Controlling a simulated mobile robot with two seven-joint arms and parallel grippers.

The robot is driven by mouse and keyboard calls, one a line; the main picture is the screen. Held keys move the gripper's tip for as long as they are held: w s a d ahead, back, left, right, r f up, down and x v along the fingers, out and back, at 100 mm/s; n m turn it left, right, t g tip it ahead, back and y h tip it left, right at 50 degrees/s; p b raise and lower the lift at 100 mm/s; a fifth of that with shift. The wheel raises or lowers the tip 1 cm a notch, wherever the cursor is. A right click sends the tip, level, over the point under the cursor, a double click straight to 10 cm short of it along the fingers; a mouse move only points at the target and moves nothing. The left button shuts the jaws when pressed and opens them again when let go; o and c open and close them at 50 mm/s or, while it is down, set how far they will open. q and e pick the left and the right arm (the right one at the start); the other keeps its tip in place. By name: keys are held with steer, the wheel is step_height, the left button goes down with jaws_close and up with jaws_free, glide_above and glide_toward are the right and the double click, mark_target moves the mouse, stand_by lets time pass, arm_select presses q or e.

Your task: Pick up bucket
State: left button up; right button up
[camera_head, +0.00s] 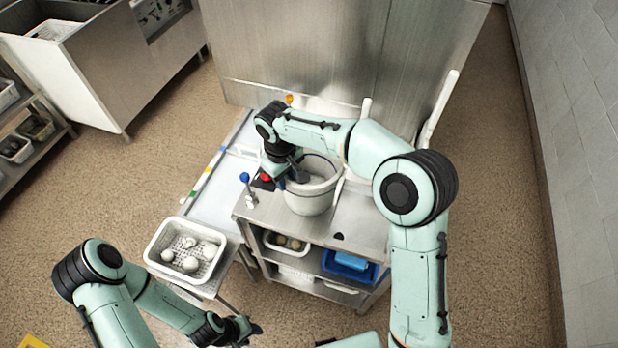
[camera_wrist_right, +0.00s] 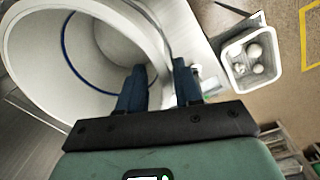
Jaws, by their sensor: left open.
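The white bucket (camera_head: 309,203) stands upright on the steel worktable. It has a handle and a blue line inside its wall. My right gripper (camera_head: 287,178) is at the bucket's left rim in the head view, partly hidden by the arm. In the right wrist view the bucket (camera_wrist_right: 75,45) fills the left side. There the fingers of my right gripper (camera_wrist_right: 162,78) are apart, one inside the bucket and one outside, with the rim between them. I see no clear grip on the rim. My left gripper (camera_head: 245,327) is open and empty, low in the head view, away from the bucket.
A white perforated basket (camera_head: 160,238) with several pale round items stands left of the worktable (camera_head: 357,222). A blue bin (camera_head: 345,270) is on the shelf below. A blue-knobbed lever (camera_head: 247,184) stands beside the bucket. A steel machine (camera_head: 330,50) rises behind.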

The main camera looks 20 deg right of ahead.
mark_target(289, 195)
step_height(289, 195, down, 5)
steer(key=shift+d+f, duration=0.1)
steer(key=shift+d, duration=0.05)
jaws_close()
